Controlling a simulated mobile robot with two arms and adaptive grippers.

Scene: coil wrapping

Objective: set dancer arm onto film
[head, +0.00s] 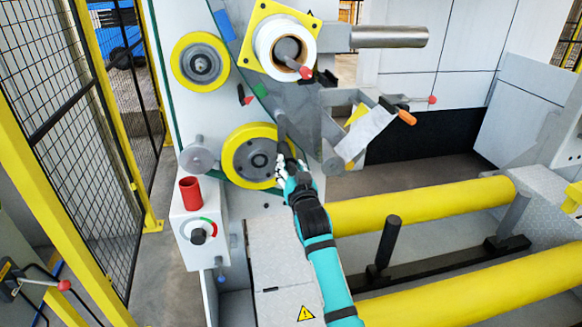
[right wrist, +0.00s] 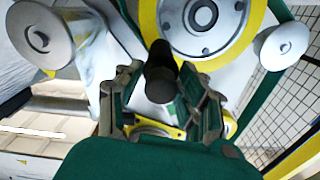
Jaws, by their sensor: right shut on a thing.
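My right gripper (head: 290,172) reaches up to the front of the machine, at the right edge of the lower yellow-rimmed wheel (head: 249,157). The dark grey dancer arm (head: 282,127) comes down to it from above. In the right wrist view, the fingers of the gripper (right wrist: 162,105) stand on both sides of a dark round bar (right wrist: 160,72), which seems to be the dancer arm's end; the gripper is shut on it. The white film roll (head: 267,48) is higher up on a yellow plate. Whether the arm touches film is unclear. My left gripper is not in view.
A red cup-like part (head: 190,193) sits on a control box (head: 201,235) left of the gripper. A bracket with an orange-tipped handle (head: 405,117) is to the right. Yellow rollers (head: 420,202) lie lower right. A mesh fence (head: 95,150) bounds the left.

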